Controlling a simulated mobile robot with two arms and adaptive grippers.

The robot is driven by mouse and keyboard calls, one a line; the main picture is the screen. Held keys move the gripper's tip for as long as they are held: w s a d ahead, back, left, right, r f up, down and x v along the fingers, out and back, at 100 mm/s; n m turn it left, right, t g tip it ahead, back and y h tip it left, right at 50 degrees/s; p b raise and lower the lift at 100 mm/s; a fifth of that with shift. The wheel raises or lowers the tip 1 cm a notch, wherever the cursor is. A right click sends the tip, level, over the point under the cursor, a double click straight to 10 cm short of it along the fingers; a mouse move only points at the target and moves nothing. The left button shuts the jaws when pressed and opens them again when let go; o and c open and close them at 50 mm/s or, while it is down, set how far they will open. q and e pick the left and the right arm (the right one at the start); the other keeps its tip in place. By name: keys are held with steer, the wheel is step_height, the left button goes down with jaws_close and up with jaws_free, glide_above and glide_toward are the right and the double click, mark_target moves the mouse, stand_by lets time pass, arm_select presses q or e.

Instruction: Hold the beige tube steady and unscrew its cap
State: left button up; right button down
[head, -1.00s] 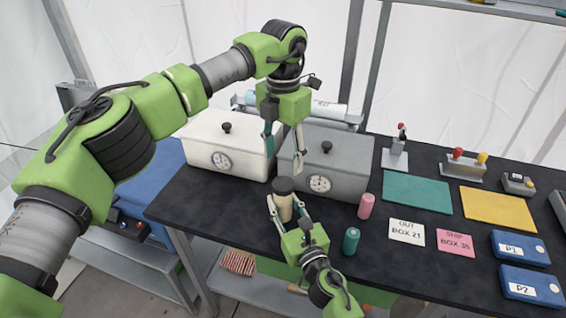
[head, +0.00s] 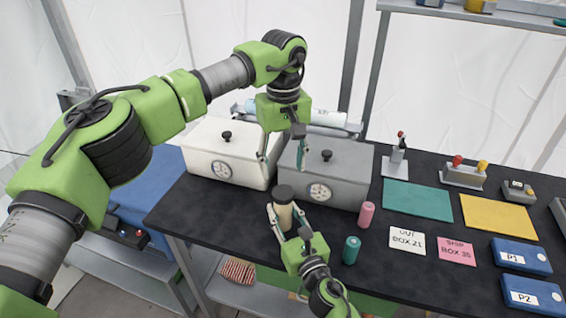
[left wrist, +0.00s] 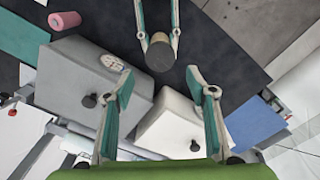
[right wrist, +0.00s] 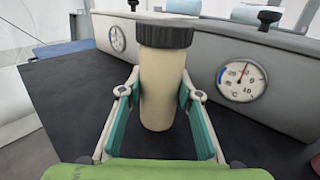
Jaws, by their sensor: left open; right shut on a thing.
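The beige tube (head: 284,217) stands upright near the front left of the black table, with its dark ribbed cap (head: 284,193) on top. My right gripper (right wrist: 160,105) is shut on the tube's body, one finger on each side, below the cap. My left gripper (head: 281,165) is open and empty, pointing down above and behind the tube, apart from the cap. In the left wrist view its open fingers (left wrist: 162,100) show, with the cap (left wrist: 160,56) beyond them. The right fingers partly hide the tube's sides.
A white box (head: 222,155) and a grey box (head: 335,185), both with knobs and dials, stand close behind the tube. A pink tube (head: 366,215) and a teal tube (head: 351,250) stand to the right. Labels, coloured mats and blue cases lie further right.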

mark_target(283, 192)
arm_select(q)
steer(key=m, duration=0.3)
steer(key=shift+m, duration=0.4)
steer(key=m, duration=0.3)
steer(key=shift+m, duration=0.4)
steer(key=shift+f, duration=4)
